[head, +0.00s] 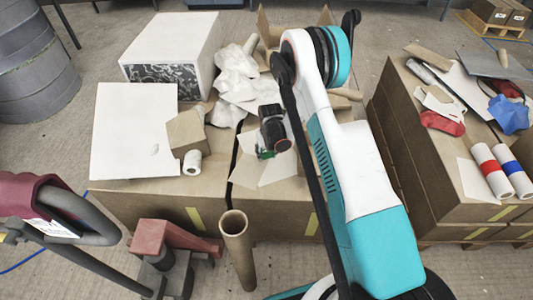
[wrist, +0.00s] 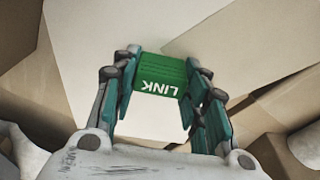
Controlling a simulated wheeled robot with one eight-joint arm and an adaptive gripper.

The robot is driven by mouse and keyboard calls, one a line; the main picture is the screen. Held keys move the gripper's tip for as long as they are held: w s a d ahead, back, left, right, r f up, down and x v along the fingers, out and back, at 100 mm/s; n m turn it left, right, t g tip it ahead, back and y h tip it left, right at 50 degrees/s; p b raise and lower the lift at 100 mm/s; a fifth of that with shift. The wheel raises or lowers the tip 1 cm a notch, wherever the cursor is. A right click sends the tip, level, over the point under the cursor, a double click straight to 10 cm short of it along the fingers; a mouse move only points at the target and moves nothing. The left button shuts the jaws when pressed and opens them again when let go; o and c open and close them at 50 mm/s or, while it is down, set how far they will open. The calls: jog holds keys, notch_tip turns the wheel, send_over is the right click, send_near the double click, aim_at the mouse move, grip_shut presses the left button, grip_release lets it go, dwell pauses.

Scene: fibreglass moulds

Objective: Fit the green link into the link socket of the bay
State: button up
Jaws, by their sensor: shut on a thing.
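The green link (wrist: 160,76) is a small ribbed block with white "LINK" lettering, upside down in the wrist view. My gripper (wrist: 158,66) is shut on it, with one teal finger on each side. In the head view my gripper (head: 270,148) hangs over pale sheets on the middle cardboard boxes, and a bit of green shows at its tip. The link is held above a pale sheet; I cannot tell the exact gap. I cannot make out the bay or its link socket in either view.
A white box with a dark patterned front (head: 165,72), a white panel (head: 130,135), a cardboard block (head: 186,132) and a white roll (head: 192,162) lie left of my gripper. Crumpled white cloth (head: 236,75) lies behind. A cardboard tube (head: 237,245) stands in front.

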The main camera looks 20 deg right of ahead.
notch_tip(320, 180, up, 20)
jog(key=p, duration=0.6)
jog(key=shift+s+r+p, duration=0.1)
jog(key=shift+p, duration=0.3)
jog(key=shift+c, duration=0.2)
